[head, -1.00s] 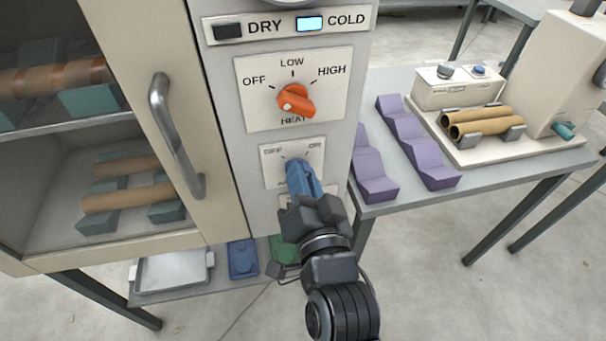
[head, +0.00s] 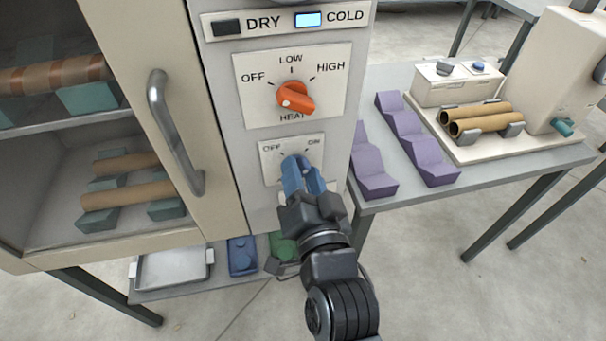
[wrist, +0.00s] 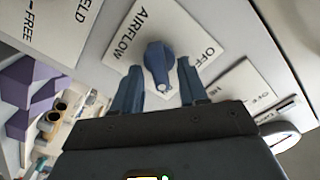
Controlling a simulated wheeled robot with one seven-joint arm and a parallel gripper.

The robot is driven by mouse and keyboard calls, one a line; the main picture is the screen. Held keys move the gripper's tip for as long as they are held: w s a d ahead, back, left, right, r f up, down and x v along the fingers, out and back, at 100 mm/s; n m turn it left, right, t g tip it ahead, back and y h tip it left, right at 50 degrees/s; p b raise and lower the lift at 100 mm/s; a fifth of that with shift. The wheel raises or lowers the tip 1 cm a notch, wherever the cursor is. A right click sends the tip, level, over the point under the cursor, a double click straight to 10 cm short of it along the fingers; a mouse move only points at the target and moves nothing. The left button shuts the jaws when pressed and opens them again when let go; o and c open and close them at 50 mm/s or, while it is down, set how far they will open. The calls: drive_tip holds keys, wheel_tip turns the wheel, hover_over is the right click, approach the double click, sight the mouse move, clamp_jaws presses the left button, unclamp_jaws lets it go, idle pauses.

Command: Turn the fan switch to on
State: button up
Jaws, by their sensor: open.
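The fan switch is a blue knob (wrist: 160,62) on a white plate marked AIRFLOW and OFF in the wrist view. In the head view this plate (head: 270,162) shows OFF and ON, and my fingers hide most of the knob. My gripper (head: 303,170) is open in front of the plate, with its blue fingers pointing at the knob. In the wrist view my gripper (wrist: 158,75) has one finger on each side of the knob, with a visible gap to each. A pale dot shows on the knob's lower end in that view.
Above is an orange heat knob (head: 295,97) with OFF, LOW and HIGH. A vertical door handle (head: 172,130) stands out at the left. A table (head: 395,190) with purple stepped blocks (head: 420,150) is close on the right. A low shelf with a metal tray (head: 172,265) lies below.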

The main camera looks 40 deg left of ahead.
drive_tip(key=b+v, duration=0.2)
drive_tip(key=v, duration=0.6)
drive_tip(key=shift+w, duration=0.1)
idle(0.3)
drive_tip(key=s+d+f+m+t+h, duration=0.1)
drive_tip(key=s+d+f+h, duration=0.1)
drive_tip(key=d, duration=0.5)
drive_tip(key=s+d+f+m+t+h, duration=0.1)
drive_tip(key=s+d+f+h, duration=0.1)
drive_tip(key=d, duration=0.5)
drive_tip(key=s+d+f+t+h, duration=0.1)
drive_tip(key=s+d+f+h, duration=0.2)
drive_tip(key=d, duration=0.4)
drive_tip(key=s+d+r+h, duration=0.2)
drive_tip(key=s+d+h, duration=0.1)
drive_tip(key=s+d, duration=0.5)
drive_tip(key=s+d+r+h, duration=0.3)
drive_tip(key=s+d, duration=0.4)
drive_tip(key=s, duration=0.1)
drive_tip(key=shift+s+d+r+h, duration=0.15)
drive_tip(key=shift+s+d+h, duration=0.15)
drive_tip(key=shift+d, duration=0.1)
